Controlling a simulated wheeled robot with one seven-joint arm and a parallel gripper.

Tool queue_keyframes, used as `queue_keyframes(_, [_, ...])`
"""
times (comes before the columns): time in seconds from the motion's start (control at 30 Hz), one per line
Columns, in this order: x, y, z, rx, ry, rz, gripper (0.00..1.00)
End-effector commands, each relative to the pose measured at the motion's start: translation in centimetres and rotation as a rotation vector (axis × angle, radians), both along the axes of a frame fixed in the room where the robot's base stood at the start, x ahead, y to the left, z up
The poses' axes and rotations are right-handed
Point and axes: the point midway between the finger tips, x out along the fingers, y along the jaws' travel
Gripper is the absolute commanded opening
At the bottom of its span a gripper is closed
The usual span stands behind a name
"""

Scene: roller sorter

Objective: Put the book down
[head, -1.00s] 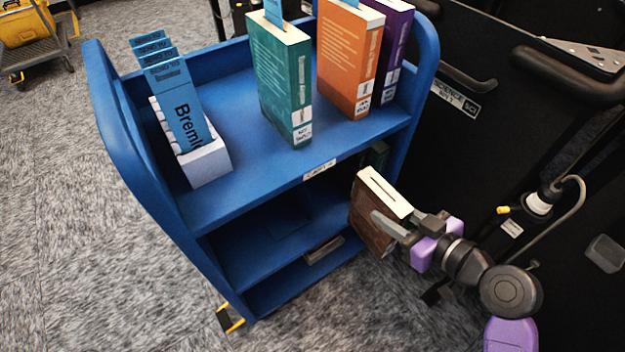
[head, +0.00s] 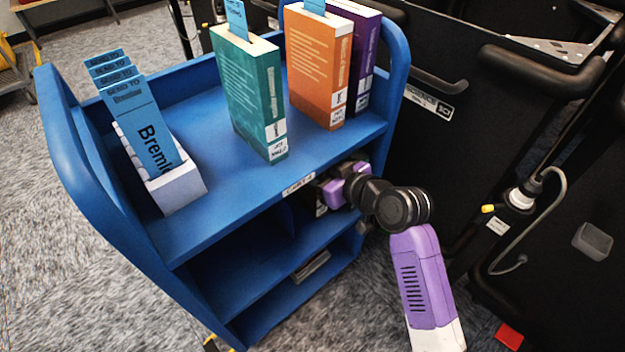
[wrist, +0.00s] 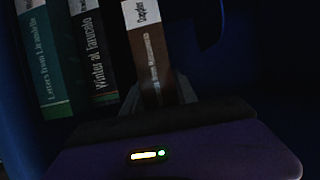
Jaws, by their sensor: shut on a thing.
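My gripper (wrist: 158,93) is shut on a brown book (wrist: 152,60), with one finger on each side of its spine in the wrist view. In the head view my gripper (head: 335,190) reaches into the middle shelf of the blue cart (head: 215,232), under the top shelf. The book is mostly hidden there. In the wrist view it stands beside a black book (wrist: 92,55) with a narrow gap, and a teal book (wrist: 42,60) is beyond that. Whether the brown book touches the shelf is too dark to tell.
The top shelf carries a green book (head: 250,90), an orange book (head: 318,65), a purple book (head: 362,60) and a white box (head: 178,188) of blue slips. Black carts (head: 450,150) stand close on the right. Grey carpet is clear at left.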

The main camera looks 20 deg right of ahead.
Motion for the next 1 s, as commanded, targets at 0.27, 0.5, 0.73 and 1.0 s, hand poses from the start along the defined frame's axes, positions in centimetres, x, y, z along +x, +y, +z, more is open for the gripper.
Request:
queue_keyframes(0.27, [0.6,0.2,-1.6,0.001,-0.001,0.000,0.00])
queue_keyframes(0.5, [0.6,0.2,-3.4,0.001,-0.004,0.001,0.00])
queue_keyframes(0.73, [0.6,0.2,-3.5,0.000,-0.003,0.000,0.00])
queue_keyframes(1.0, [0.5,0.2,-3.8,0.000,0.001,0.001,0.43])
